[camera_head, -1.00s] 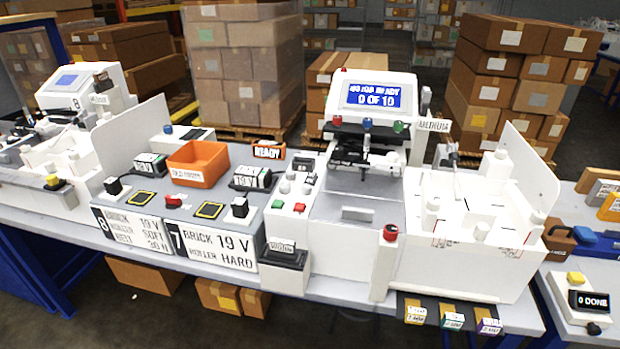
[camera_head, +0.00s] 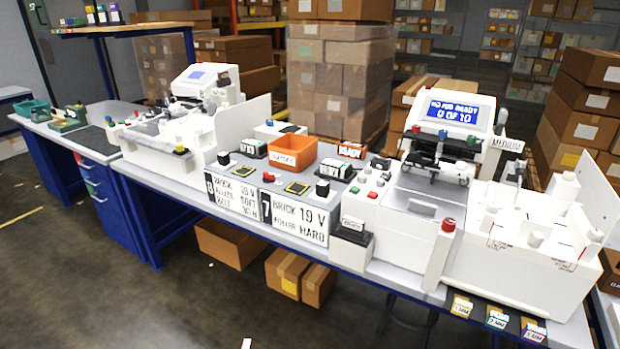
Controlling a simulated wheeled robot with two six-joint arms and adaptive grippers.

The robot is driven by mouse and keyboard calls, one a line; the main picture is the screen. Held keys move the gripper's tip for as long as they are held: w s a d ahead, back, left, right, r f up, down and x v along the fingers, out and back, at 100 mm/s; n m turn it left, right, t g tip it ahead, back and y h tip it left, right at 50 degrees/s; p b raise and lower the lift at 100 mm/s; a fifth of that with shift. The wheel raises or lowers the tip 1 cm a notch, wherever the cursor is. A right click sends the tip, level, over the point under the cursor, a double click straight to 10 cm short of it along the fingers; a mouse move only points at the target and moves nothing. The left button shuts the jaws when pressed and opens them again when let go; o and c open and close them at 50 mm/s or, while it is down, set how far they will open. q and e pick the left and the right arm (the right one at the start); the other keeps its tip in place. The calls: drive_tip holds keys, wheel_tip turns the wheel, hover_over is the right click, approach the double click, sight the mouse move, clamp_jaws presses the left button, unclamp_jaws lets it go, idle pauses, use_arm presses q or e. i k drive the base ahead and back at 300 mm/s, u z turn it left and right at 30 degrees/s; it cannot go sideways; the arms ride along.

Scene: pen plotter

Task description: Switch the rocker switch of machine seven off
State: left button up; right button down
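The right-hand machine (camera_head: 405,190) is white and grey, with a lit blue screen (camera_head: 458,113) whose small text seems to read "NO JOB READY" above "0 OF 10". A sign with a large 7 (camera_head: 300,218) stands on the front edge to its left. Small red and green buttons (camera_head: 373,195) and pale knobs sit on its left panel, and a red button (camera_head: 448,225) tops its front right post. Small black switch-like blocks, one (camera_head: 322,188) behind the 7 sign, are too small to tell which is the rocker switch or how it is set. Neither gripper is in view.
A second white machine (camera_head: 197,132) stands on the left, with a sign marked 8 (camera_head: 232,194). An orange bin (camera_head: 292,151) sits between the machines. Stacked cartons (camera_head: 340,75) stand behind the bench. The grey floor in front left is open, with cartons (camera_head: 225,243) under the bench.

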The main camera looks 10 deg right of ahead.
sight(386, 174)
drive_tip(key=u, duration=0.55)
drive_tip(key=k, duration=0.8)
drive_tip(key=u, duration=0.8)
drive_tip(key=i, duration=2.3)
drive_tip(key=z, duration=1.1)
drive_tip(key=i, duration=0.75)
drive_tip(key=z, duration=1.35)
drive_tip(key=i, duration=0.4)
drive_tip(key=z, duration=0.25)
